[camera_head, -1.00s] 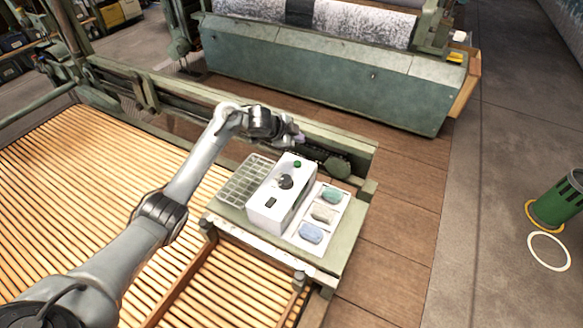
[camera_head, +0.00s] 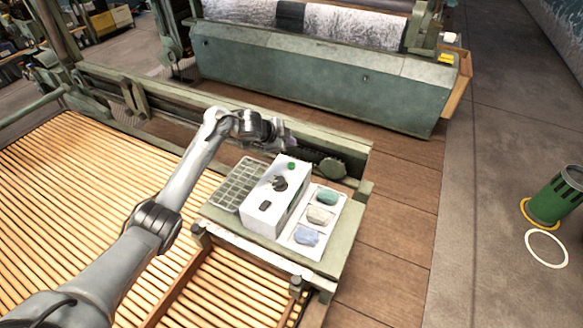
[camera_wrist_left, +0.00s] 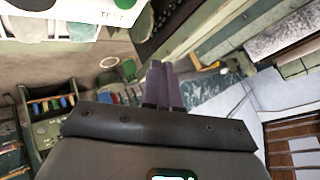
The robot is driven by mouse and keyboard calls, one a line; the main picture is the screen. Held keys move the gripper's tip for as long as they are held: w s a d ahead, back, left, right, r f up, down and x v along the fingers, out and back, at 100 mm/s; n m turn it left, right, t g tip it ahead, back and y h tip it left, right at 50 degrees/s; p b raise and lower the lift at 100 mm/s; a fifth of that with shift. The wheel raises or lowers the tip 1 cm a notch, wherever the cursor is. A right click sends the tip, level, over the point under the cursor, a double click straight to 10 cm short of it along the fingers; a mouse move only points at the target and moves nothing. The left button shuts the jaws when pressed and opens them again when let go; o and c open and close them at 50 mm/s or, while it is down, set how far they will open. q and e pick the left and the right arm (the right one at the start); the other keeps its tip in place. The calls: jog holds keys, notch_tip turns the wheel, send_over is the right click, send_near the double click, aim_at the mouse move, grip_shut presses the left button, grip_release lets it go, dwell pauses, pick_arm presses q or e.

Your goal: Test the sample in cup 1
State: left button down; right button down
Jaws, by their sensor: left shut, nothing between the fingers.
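A white tester box (camera_head: 277,195) with a green button (camera_head: 291,166) and a dark knob stands on the green table. To its right a white tray (camera_head: 298,246) holds a green (camera_head: 327,197), a beige (camera_head: 320,215) and a blue sample (camera_head: 306,236). I cannot read any cup number. My left gripper (camera_head: 287,143) is shut and empty, above and behind the box's far end. In the left wrist view its two purple-grey fingers (camera_wrist_left: 163,83) lie together, with part of the white box (camera_wrist_left: 75,12) at top left. My right gripper is not in view.
A wire grid rack (camera_head: 238,186) lies left of the box. A green rail with a round knob (camera_head: 334,168) runs behind the table. A large green loom (camera_head: 310,85) stands beyond. A green bin (camera_head: 556,201) stands on the floor at right.

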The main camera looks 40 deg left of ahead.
pick_arm(q)
jog(key=b, duration=0.5)
send_over(290, 166)
notch_tip(290, 166, down, 5)
jog(key=shift+a, duration=0.1)
jog(key=shift+f+b, duration=0.35)
jog(key=shift+f, duration=0.55)
jog(key=shift+f, duration=0.2)
dwell(0.9)
jog(key=shift+f, duration=0.25)
jog(key=shift+f, duration=0.6)
dwell(0.9)
jog(key=shift+r, duration=0.1)
jog(key=shift+r+p, duration=0.9)
jog(key=shift+p, duration=0.5)
